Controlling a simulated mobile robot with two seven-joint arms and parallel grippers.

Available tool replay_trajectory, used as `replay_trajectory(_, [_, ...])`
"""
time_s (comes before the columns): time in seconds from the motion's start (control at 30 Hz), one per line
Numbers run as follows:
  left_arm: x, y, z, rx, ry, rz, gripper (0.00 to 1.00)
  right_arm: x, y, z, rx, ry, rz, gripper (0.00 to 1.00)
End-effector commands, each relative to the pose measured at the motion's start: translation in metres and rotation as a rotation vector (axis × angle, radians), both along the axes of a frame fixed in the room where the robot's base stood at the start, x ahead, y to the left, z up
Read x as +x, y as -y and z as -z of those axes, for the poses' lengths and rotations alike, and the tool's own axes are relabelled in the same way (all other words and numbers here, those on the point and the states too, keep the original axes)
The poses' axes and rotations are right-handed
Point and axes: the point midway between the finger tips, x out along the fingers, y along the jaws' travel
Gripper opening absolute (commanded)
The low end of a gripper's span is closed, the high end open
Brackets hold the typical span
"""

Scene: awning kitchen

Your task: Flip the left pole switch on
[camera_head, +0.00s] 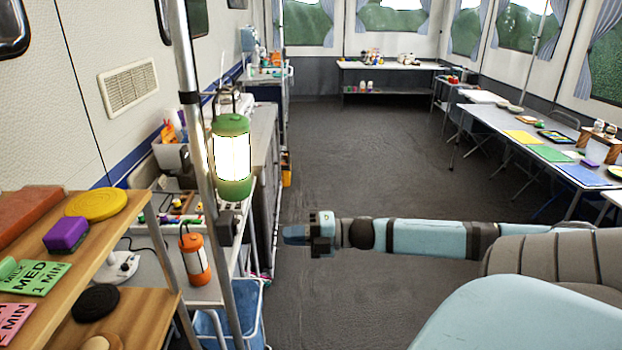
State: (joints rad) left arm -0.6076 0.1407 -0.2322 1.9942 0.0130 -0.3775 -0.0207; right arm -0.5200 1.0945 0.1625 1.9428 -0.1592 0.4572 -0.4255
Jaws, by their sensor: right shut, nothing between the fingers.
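A grey metal pole (192,130) stands upright at the left, in front of the wall. A small dark box (227,229) is fixed low on the pole; it looks like the pole switch, but its lever position is too small to tell. A green lantern (232,150) hangs from the pole above the box, and it glows. My right gripper (288,234) reaches in from the right, shut and empty. In the picture it is right of the box at about the same height, with a gap between them. My left gripper is not in view.
An orange lantern (194,258) stands on a shelf behind the pole. A wooden shelf (112,272) with coloured pads and signs is at the lower left. A blue bin (246,318) is below. Tables (505,125) line the right side. The grey floor (370,140) between is clear.

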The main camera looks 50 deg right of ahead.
Motion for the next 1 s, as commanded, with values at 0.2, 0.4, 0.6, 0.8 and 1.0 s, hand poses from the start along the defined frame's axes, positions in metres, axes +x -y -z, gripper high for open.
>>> replay_trajectory(0.2, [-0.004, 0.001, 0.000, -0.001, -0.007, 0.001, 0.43, -0.021, 0.017, 0.004, 0.002, -0.003, 0.002, 0.00])
replay_trajectory(0.4, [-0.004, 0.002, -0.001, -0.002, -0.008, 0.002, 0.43, -0.030, 0.024, 0.005, 0.000, -0.001, 0.001, 0.00])
replay_trajectory(0.6, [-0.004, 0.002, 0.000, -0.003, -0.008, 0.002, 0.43, -0.031, 0.025, 0.005, 0.000, 0.000, 0.001, 0.00])
replay_trajectory(0.8, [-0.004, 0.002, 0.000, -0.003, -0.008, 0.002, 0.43, -0.031, 0.025, 0.005, 0.000, 0.000, 0.001, 0.00])
replay_trajectory(1.0, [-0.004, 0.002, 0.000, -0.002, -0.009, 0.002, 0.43, -0.030, 0.025, 0.005, 0.000, 0.000, 0.001, 0.00])
